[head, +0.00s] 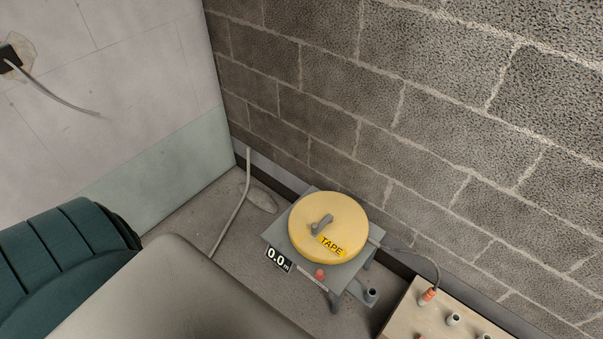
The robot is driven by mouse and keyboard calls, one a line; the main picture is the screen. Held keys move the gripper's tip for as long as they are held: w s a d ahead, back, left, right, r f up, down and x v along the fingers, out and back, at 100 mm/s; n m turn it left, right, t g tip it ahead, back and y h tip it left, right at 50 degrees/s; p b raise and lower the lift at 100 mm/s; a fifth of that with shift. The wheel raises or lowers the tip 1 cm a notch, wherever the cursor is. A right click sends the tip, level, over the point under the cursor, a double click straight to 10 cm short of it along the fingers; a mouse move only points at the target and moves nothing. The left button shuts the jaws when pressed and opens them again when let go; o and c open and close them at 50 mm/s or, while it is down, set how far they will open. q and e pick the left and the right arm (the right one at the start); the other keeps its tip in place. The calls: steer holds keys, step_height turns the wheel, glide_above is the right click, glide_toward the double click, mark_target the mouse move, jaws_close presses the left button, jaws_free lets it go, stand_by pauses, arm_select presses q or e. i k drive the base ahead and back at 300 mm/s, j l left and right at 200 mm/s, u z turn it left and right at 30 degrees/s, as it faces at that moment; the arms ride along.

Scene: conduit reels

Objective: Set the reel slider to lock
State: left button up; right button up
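The yellow tape reel (314,222) lies flat on a grey stand (346,271) by the foot of the block wall. A grey crank handle (321,224) sits on its top, with a yellow TAPE label in front. A red knob (319,273) sits at the stand's front edge, beside a small pale strip (312,283). It looks like the slider, but the strip's marks are too small to read, so I cannot tell its setting. A black counter plate (278,259) reads 0.0. Neither of my grippers is in view.
A beige box (405,314) with several conduit ends stands at the lower right. A dark cable (418,258) runs from the reel to an orange-collared end there. A pale conduit (234,205) rises left of the reel. A dark green ribbed thing (62,262) is at left.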

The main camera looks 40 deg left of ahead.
mark_target(319, 274)
steer(key=u, duration=0.85)
